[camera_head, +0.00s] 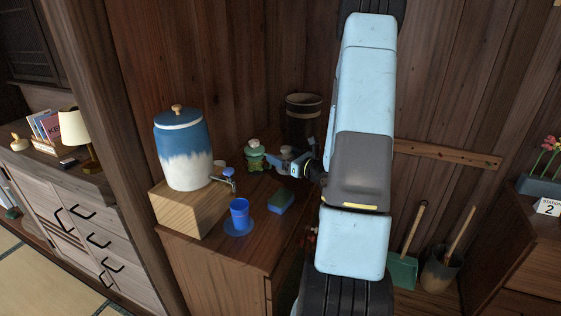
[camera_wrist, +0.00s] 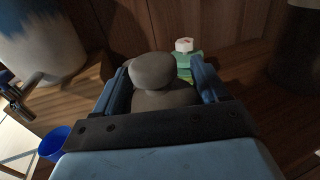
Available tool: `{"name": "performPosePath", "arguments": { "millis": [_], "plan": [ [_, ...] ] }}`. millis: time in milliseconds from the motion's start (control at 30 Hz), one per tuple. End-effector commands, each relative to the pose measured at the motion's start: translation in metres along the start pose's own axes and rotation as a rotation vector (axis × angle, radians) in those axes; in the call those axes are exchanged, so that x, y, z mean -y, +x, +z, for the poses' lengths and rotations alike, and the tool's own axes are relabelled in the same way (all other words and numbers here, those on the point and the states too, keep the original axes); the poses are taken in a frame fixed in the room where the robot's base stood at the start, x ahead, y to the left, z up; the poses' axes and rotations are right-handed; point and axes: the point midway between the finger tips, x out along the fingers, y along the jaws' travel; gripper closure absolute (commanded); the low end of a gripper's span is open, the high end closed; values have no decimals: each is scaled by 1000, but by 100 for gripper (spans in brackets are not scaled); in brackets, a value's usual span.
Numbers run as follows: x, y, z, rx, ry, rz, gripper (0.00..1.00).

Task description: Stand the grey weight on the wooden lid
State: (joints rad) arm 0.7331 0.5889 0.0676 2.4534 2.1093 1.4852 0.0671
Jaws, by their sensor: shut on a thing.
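The grey weight (camera_wrist: 153,70), with a rounded knob over a wider body, is between the two fingers of my gripper (camera_wrist: 164,82) in the wrist view. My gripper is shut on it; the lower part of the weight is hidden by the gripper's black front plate. In the head view my gripper (camera_head: 286,162) is over the back of the wooden cabinet, and the weight is small and partly covered there. A dark round tub (camera_head: 303,117) stands behind my gripper. A brown surface inside its rim may be the wooden lid, but this is too small to tell.
A blue-and-white dispenser (camera_head: 184,155) with a tap stands on a wooden block (camera_head: 190,210) at the left. Wooden walls close off the back.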

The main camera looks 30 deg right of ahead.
Motion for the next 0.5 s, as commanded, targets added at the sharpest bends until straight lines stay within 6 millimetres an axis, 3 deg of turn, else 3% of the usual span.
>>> {"name": "performPosePath", "arguments": {
  "millis": [500],
  "plan": [
    [42, 68, -44, 1, 0, 1, 100]
  ]
}}
